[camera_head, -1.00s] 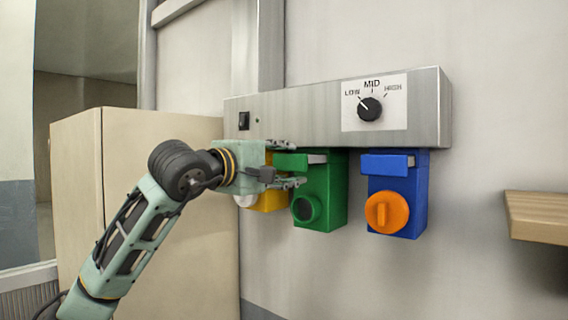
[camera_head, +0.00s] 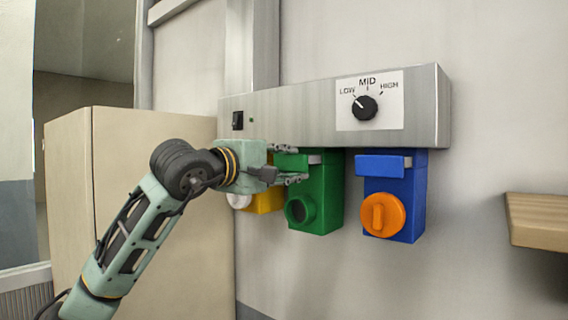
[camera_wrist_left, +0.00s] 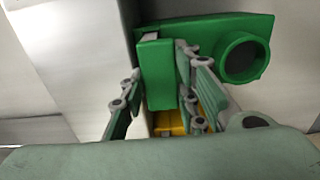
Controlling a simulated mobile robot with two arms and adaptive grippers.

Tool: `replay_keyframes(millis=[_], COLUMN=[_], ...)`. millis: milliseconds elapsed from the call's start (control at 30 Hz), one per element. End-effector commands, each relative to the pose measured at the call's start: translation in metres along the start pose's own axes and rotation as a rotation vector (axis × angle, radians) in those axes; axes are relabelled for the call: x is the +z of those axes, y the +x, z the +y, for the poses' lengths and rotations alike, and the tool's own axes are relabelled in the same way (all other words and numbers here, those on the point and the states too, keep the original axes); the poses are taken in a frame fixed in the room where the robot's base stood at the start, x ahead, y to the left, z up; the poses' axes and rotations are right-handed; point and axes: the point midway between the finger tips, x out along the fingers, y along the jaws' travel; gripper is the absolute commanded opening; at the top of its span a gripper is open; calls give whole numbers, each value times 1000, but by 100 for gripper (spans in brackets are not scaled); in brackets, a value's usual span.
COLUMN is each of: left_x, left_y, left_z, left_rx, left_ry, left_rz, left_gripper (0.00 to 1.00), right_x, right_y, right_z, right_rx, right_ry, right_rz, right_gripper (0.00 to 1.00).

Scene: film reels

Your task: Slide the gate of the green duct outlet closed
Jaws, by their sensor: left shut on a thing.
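The green duct outlet (camera_head: 322,196) hangs under a metal panel, its round dark opening at the lower front. Its gate has a green tab (camera_head: 291,162) at the top left, with a short grey strip (camera_head: 315,159) showing to the right of the tab. My left gripper (camera_head: 294,165) comes in from the left and is shut on the tab, one finger above it and one below. In the left wrist view the green tab (camera_wrist_left: 158,72) sits between the two fingers, and the round opening (camera_wrist_left: 243,58) is to the right. My right gripper is not in view.
A blue outlet (camera_head: 408,200) with an orange cap (camera_head: 382,215) hangs to the right. A yellow outlet (camera_head: 266,200) is partly hidden behind my gripper. The metal panel (camera_head: 300,112) carries a dial (camera_head: 365,107) and a switch (camera_head: 238,120). A wooden shelf (camera_head: 536,218) juts out at right.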

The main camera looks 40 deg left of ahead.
Motion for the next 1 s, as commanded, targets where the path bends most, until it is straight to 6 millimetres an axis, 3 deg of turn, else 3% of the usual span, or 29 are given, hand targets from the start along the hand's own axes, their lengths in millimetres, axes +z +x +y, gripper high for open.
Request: replay_keyframes(millis=[133, 233, 267, 467, 667, 800, 1000], left_x=[-1, -1, -1, 0, 0, -1, -1], left_y=[0, 0, 0, 0, 0, -3, -30], left_z=[3, 3, 3, 2, 2, 2, 2], left_rx=[8, 7, 7, 6, 5, 5, 5], left_ry=[0, -1, -1, 0, 0, 0, 3], left_rz=[1, 1, 1, 1, 1, 2, 4], left_gripper=[0, 0, 31, 48, 48, 48, 48], right_x=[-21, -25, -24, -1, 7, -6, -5], right_y=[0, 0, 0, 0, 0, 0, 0], right_z=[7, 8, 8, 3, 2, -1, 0], right_rx=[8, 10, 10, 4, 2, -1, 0], right_ry=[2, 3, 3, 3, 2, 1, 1], right_rz=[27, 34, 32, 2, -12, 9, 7], right_gripper=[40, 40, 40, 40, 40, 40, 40])
